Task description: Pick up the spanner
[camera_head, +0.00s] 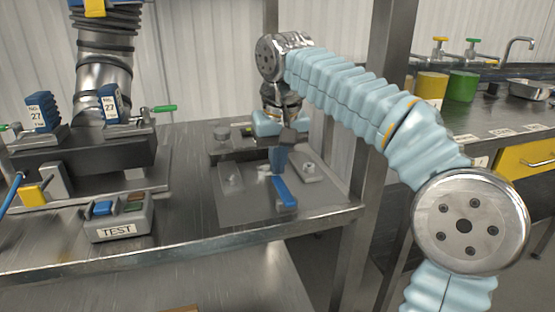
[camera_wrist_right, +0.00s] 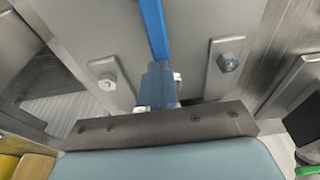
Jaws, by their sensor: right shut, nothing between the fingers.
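The spanner (camera_head: 285,192) shows as a blue handle on the metal plate (camera_head: 240,202) of the workbench; its head is hidden or hard to make out. In the right wrist view the blue handle (camera_wrist_right: 153,28) runs away from the fingertips. My right gripper (camera_head: 278,170) points down at the handle's far end, with its blue fingers shut and empty. The fingers (camera_wrist_right: 158,75) overlap the near end of the handle in the right wrist view; I cannot tell if they touch it. My left gripper is not in view.
Bolted blocks (camera_head: 308,170) flank the handle. A TEST box (camera_head: 118,220) and a dark fixture (camera_head: 85,160) with blue "27" tags stand to the left. A steel post (camera_head: 375,110) rises at the right. Yellow (camera_head: 432,87) and green (camera_head: 462,86) containers stand behind.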

